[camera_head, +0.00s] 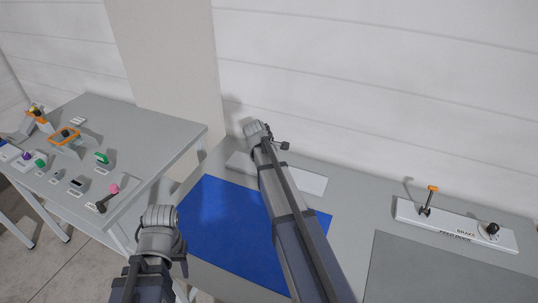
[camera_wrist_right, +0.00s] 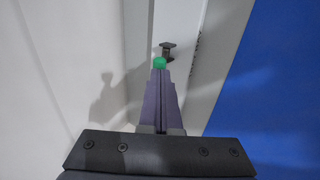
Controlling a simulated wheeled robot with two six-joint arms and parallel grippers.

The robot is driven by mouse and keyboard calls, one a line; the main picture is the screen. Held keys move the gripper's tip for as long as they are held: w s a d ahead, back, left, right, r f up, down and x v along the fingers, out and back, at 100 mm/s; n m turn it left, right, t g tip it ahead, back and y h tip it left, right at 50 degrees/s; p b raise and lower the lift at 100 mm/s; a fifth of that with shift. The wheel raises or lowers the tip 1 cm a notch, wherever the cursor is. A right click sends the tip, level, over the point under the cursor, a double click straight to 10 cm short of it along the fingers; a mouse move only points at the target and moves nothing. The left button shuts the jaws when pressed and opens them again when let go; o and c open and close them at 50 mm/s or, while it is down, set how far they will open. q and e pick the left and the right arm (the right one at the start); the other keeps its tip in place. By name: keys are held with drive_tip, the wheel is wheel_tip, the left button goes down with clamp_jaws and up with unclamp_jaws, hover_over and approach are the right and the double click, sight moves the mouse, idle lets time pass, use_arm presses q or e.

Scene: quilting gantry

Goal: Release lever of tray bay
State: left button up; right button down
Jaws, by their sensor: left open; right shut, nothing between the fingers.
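In the right wrist view, my right gripper (camera_wrist_right: 160,72) is shut and empty. Its fingertips overlap the lower edge of a green knob (camera_wrist_right: 160,62), probably the lever's handle; I cannot tell whether they touch it. A dark fitting (camera_wrist_right: 168,47) sits just beyond the knob. Both are over a white plate (camera_wrist_right: 195,75) beside the blue mat. In the head view, my right arm crosses the mat and hides the knob; part of the white plate (camera_head: 312,182) shows behind it. My left gripper (camera_head: 184,266) is low at the left of the mat, open, small and partly hidden; its fingers are unclear.
The blue mat (camera_head: 215,225) lies on the grey bench against the white wall. A white plate marked brake (camera_head: 455,225) carries an orange-topped lever (camera_head: 430,198) and black knob (camera_head: 492,229). A side table (camera_head: 140,125) at left holds several small parts.

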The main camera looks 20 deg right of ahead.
drive_tip(key=w+d+g+y+p, duration=0.3)
drive_tip(key=w+d+y, duration=0.1)
drive_tip(key=w+d, duration=0.2)
drive_tip(key=shift+d+r+g, duration=0.3)
drive_tip(key=shift+d+r, duration=0.15)
drive_tip(key=shift+r+p, duration=0.85)
drive_tip(key=shift+p, duration=0.2)
drive_tip(key=shift+a, duration=0.1)
